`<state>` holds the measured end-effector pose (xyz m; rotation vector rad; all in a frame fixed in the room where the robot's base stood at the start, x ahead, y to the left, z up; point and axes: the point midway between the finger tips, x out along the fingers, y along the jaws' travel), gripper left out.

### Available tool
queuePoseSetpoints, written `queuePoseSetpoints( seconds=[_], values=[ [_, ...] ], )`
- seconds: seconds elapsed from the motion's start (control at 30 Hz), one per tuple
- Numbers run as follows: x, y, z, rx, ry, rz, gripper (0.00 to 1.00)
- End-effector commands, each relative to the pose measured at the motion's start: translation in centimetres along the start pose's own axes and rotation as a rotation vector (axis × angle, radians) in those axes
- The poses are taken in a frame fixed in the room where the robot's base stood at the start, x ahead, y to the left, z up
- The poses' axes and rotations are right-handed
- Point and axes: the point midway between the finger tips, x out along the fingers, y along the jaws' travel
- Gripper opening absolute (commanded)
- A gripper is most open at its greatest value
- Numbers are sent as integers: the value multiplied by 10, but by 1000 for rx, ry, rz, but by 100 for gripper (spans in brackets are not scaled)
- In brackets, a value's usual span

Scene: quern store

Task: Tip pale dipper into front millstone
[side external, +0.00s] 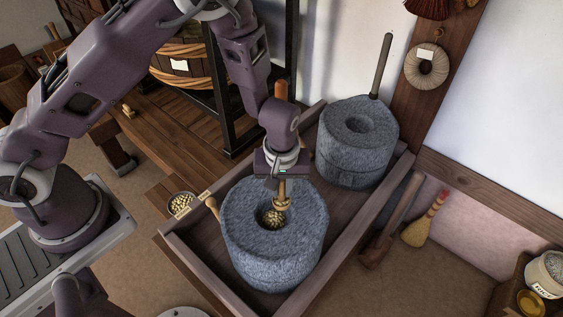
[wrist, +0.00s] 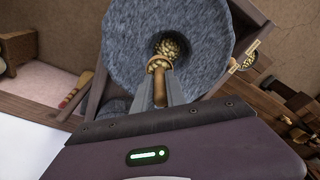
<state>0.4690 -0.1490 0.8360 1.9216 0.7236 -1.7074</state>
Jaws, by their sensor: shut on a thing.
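The front millstone (side external: 300,240) is a round grey stone with a hole in its top and a short wooden side handle (side external: 212,208). It fills the upper middle of the wrist view (wrist: 125,50). My gripper (side external: 279,182) is above it, shut on the handle of the pale dipper (side external: 282,203). In the wrist view the handle runs between the fingers (wrist: 160,100) to the dipper's head (wrist: 158,66), at the near edge of the hole. Yellowish grains (side external: 271,219) show in the hole, just beyond the head. Whether grains are left inside the dipper I cannot tell.
A wooden trough (side external: 335,268) surrounds the front millstone and a back millstone (side external: 358,130) with an upright rod (side external: 381,65). A labelled bowl of grains (side external: 181,203) stands left of the trough. A small broom (side external: 425,222) leans at the right.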

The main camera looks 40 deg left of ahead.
Motion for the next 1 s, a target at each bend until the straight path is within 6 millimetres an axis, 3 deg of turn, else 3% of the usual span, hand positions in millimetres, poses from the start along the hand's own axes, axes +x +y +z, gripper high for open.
queuePoseSetpoints(
  seconds=[0.1,0.33,1.0],
  values=[
    [17,-1,2,-3,-2,4,0],
    [26,-11,0,-25,-30,122,0],
    [59,-44,-2,-109,-150,790,0]
  ],
)
